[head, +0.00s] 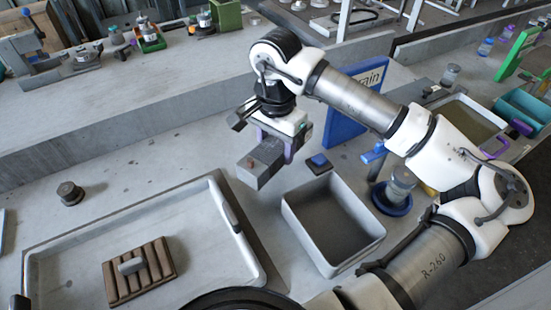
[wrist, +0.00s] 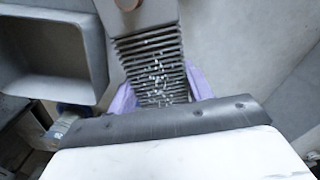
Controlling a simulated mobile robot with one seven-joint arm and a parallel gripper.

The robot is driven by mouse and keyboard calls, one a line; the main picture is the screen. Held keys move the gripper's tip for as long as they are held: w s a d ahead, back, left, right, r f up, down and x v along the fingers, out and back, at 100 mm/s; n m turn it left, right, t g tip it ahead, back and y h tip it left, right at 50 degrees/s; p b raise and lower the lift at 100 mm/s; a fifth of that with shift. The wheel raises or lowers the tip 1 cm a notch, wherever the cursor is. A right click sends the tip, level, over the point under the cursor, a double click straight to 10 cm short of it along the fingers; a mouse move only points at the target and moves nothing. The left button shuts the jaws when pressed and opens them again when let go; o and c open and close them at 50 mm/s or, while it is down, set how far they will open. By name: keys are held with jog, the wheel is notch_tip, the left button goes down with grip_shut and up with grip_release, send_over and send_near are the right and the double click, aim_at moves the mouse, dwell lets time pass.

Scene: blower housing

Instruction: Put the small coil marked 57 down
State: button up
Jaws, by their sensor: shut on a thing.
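My gripper (head: 275,138) is shut on a grey block-shaped part, the small coil (head: 260,165), left of and behind the grey bin. In the wrist view the purple fingers of my gripper (wrist: 160,92) stand on both sides of the coil (wrist: 150,50). Its face there has close dark fins with pale specks, and a round copper-coloured piece sits at its far end. I cannot read a 57 on it. I cannot tell whether its underside touches the bench (head: 150,160).
The open grey bin (head: 288,214) looks empty. A large shallow tray (head: 232,205) at front left holds a ribbed brown block (head: 155,278). A small dark blue block (head: 319,163) lies behind the bin. A dark round piece (head: 70,192) stands left.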

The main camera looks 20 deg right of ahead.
jog(key=shift+f+p, duration=0.5)
jog(key=shift+f, duration=2.35)
jog(key=shift+f+b, duration=0.2)
jog(key=shift+b, duration=0.1)
jog(key=o, duration=1.3)
jog(key=shift+r, duration=0.1)
